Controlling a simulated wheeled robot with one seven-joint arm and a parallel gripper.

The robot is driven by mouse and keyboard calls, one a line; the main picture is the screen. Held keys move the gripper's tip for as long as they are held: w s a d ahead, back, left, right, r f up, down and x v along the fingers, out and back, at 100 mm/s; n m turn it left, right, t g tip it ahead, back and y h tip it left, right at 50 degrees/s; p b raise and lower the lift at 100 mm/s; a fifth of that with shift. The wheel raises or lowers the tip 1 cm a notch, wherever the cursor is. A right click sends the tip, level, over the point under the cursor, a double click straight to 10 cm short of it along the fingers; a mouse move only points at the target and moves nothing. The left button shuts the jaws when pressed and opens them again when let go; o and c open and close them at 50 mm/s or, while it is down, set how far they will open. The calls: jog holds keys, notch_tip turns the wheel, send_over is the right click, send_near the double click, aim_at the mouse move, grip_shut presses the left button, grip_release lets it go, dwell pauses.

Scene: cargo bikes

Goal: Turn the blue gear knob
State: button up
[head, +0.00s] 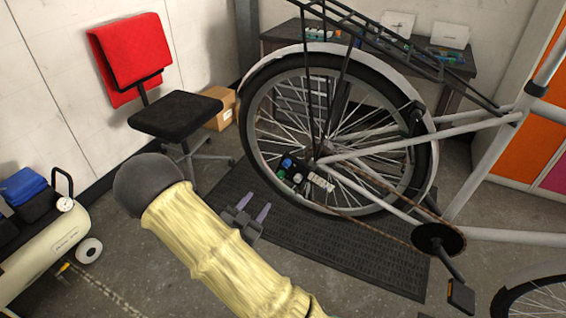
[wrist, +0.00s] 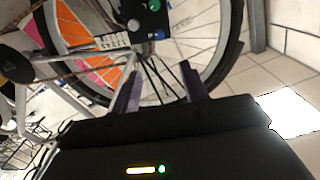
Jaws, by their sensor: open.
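The blue gear knob (head: 288,163) is small and sits on a dark control unit near the rear wheel's hub in the head view. In the wrist view the blue knob (wrist: 159,34) shows near the top, just beyond my fingertips. A green knob (head: 281,174) is beside it, and it also shows in the wrist view (wrist: 154,5). My gripper (head: 254,204) is open and empty, below and left of the knobs in the head view. Its two purple fingers (wrist: 160,64) are apart in the wrist view and touch nothing that I can see.
The bike's rear wheel (head: 420,165) and frame stand around the knobs. A dark mat (head: 340,247) lies below. A black and red chair (head: 175,113) stands at the left, an air compressor (head: 45,248) at the lower left. A workbench (head: 285,35) is behind the wheel.

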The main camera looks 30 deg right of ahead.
aim_at(285, 166)
jog(key=shift+d, duration=0.1)
jog(key=p+x, duration=0.1)
jog(key=x, duration=1.5)
jog(key=shift+w+d+p, duration=0.2)
jog(key=shift+w+p, duration=0.05)
jog(key=shift+p, duration=0.1)
jog(key=shift+w+d, duration=0.25)
jog(key=shift+w, duration=0.05)
jog(key=shift+s, duration=0.15)
jog(key=c, duration=0.5)
grip_shut()
